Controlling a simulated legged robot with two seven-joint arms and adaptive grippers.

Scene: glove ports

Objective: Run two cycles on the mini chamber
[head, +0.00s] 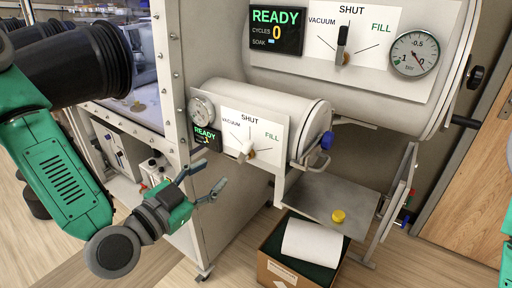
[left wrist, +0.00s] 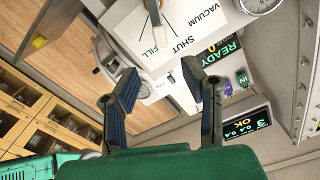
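The mini chamber (head: 270,108) is the small white cylinder below the large one in the head view. Its white panel carries a gauge (head: 202,108), a small READY display (head: 205,137) and a white lever (head: 244,150). The lever stands roughly upright under VACUUM, SHUT and FILL; its exact setting is unclear. My left gripper (head: 207,182) is open and empty, below and left of the lever, apart from it. In the left wrist view its open fingers (left wrist: 163,100) frame empty space before an upside-down VACUUM/SHUT/FILL panel (left wrist: 180,65). My right gripper is out of view.
The large chamber's display (head: 277,27) reads READY, cycles 0; its black lever (head: 342,42) points at SHUT. Below stands a cardboard box (head: 270,270) holding a white object (head: 312,240).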

